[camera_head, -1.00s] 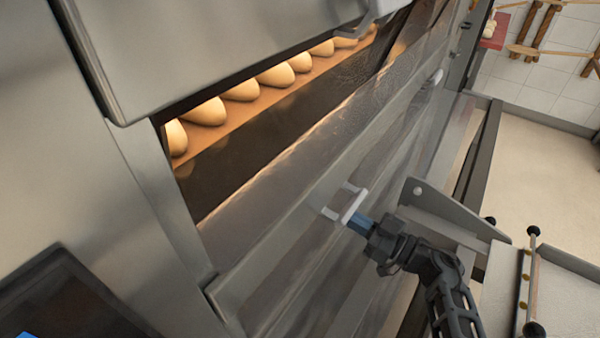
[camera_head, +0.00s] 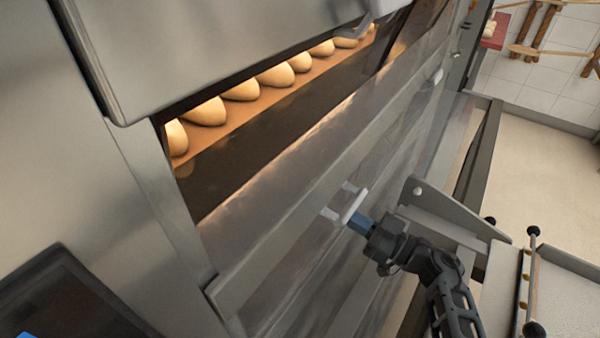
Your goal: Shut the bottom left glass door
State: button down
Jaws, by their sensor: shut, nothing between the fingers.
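The glass door (camera_head: 300,206) slants across the middle of the head view. It is tilted open, and the gap above it shows a lit oven chamber. A pale handle (camera_head: 347,206) stands out from the door's front. My gripper (camera_head: 357,220) is at the handle's lower right side, with its blue fingertips shut and nothing between them. The fingertips look close to or touching the handle; I cannot tell which.
Several bread rolls (camera_head: 273,76) lie in a row inside the lit chamber. A steel oven front (camera_head: 210,45) overhangs the opening. A grey bracket (camera_head: 445,213) is just right of my gripper. Bare floor (camera_head: 545,165) shows at the right.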

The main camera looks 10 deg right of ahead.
aim_at(356, 205)
jog(key=shift+r+p, duration=3.15)
jog(key=shift+r, duration=0.15)
jog(key=shift+a+f, duration=0.15)
jog(key=shift+f, duration=0.05)
jog(key=shift+s+d+f, duration=0.15)
jog(key=shift+d, duration=0.1)
jog(key=v, duration=0.2)
jog(key=f+v, duration=0.1)
jog(key=v, duration=0.2)
jog(key=shift+s+d, duration=0.15)
jog(key=shift+d, duration=0.1)
jog(key=shift+s+d+f, duration=0.2)
jog(key=shift+s+d, duration=0.3)
jog(key=shift+s, duration=0.05)
